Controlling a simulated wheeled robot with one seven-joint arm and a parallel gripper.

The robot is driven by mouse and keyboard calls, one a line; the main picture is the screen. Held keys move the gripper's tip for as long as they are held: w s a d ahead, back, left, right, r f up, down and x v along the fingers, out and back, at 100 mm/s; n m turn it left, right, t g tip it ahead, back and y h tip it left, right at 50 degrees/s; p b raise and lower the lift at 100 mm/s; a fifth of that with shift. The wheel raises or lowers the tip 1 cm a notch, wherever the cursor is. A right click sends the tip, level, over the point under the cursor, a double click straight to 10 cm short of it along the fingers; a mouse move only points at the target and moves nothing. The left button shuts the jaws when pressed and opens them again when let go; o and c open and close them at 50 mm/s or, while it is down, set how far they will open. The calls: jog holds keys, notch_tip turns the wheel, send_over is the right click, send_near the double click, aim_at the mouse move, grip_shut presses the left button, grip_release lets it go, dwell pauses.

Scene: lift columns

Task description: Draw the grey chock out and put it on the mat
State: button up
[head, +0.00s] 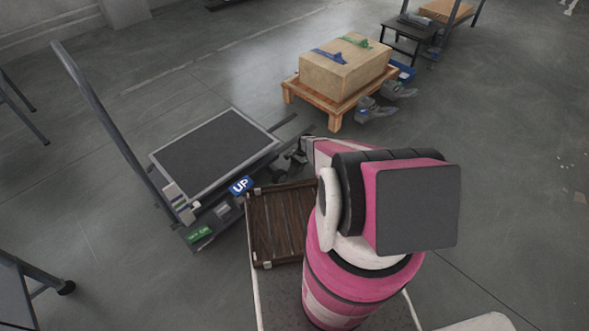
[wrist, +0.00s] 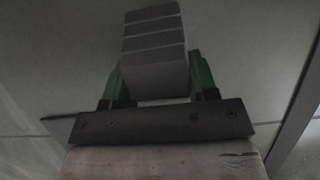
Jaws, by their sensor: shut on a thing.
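My gripper (wrist: 154,78) is shut on the grey chock (wrist: 152,45), a block with a ridged or stepped face. In the wrist view its green fingers press the chock from both sides. In the head view my pink and white arm hides most of the gripper, whose dark end shows beside the right edge of the trolley. I cannot make out the chock clearly there. A dark grey rectangular surface (head: 215,152) with a pale rim lies on top of the trolley, left of my gripper. I cannot tell whether it is the mat.
A cardboard box (head: 343,68) stands on a wooden pallet (head: 334,104) beyond. Floor right is open.

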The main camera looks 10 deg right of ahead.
jog(key=shift+w+d, duration=0.15)
jog(key=shift+d, duration=0.05)
jog(key=o, duration=1.2)
jog(key=v, duration=1)
jog(key=shift+d+r, duration=0.1)
jog(key=shift+r, duration=0.3)
